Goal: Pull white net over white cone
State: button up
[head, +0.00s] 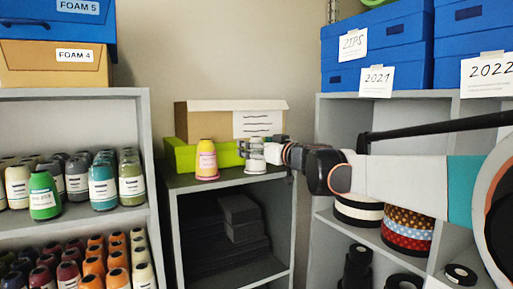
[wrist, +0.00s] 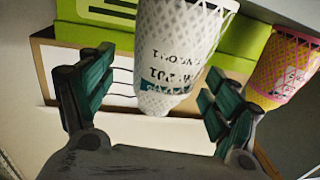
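The white cone (head: 256,164) stands upright on top of the small grey shelf unit, right of a pink-and-yellow cone (head: 207,160). In the wrist view, which is upside down, the white cone (wrist: 165,65) has a printed label. White net (wrist: 172,20) shows as a diamond mesh on its lower part, and mesh also shows near its narrow tip; how far it runs over the label is unclear. My gripper (head: 250,147) is at the cone's upper part. Its fingers are spread on both sides of the cone (wrist: 157,75), with gaps visible.
A green box (head: 180,154) and a cardboard box (head: 205,122) stand close behind the cones. The pink-and-yellow cone (wrist: 284,68) is close beside my finger's side. Shelves with several cones (head: 45,195) stand left; ribbon rolls (head: 405,230) fill the right shelf.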

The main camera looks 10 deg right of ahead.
jog(key=v, duration=0.7)
jog(key=shift+s, duration=0.4)
jog(key=shift+w, duration=0.1)
